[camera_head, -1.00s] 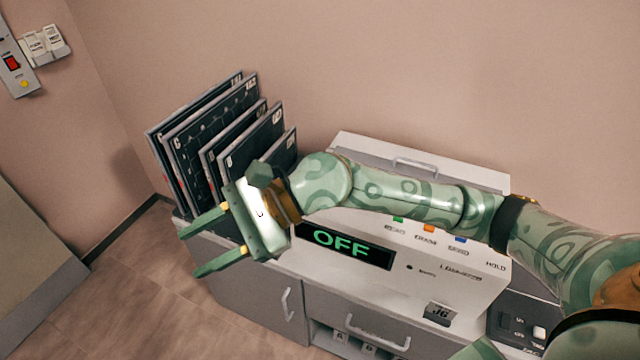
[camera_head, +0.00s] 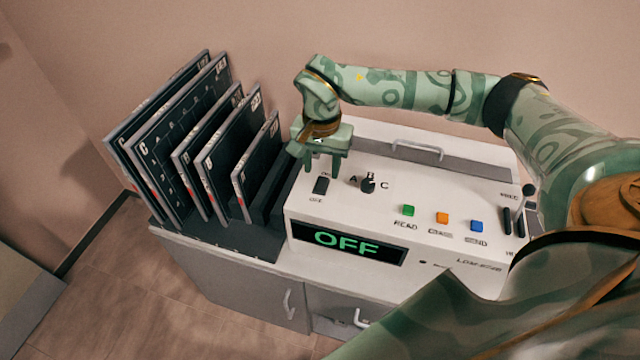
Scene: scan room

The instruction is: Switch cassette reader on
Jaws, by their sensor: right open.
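The white cassette reader (camera_head: 350,215) stands on a grey cabinet, its display (camera_head: 347,243) reading OFF in green. A dark rocker switch (camera_head: 321,186) sits at the left of its top panel. Beside it is a black rotary knob (camera_head: 368,185) marked A, B, C. Green (camera_head: 408,210), orange (camera_head: 442,218) and blue (camera_head: 477,226) buttons lie to the right. My right gripper (camera_head: 322,168) is open and points down just above and behind the rocker switch, apparently empty. Whether a finger touches the panel cannot be told. My left gripper is not in view.
Several dark cassettes (camera_head: 180,150) stand in a rack on the left, close to my right gripper. A handle (camera_head: 418,150) sits behind the reader. Slim black sliders (camera_head: 513,220) are at its right end, near my arm. The wall is behind.

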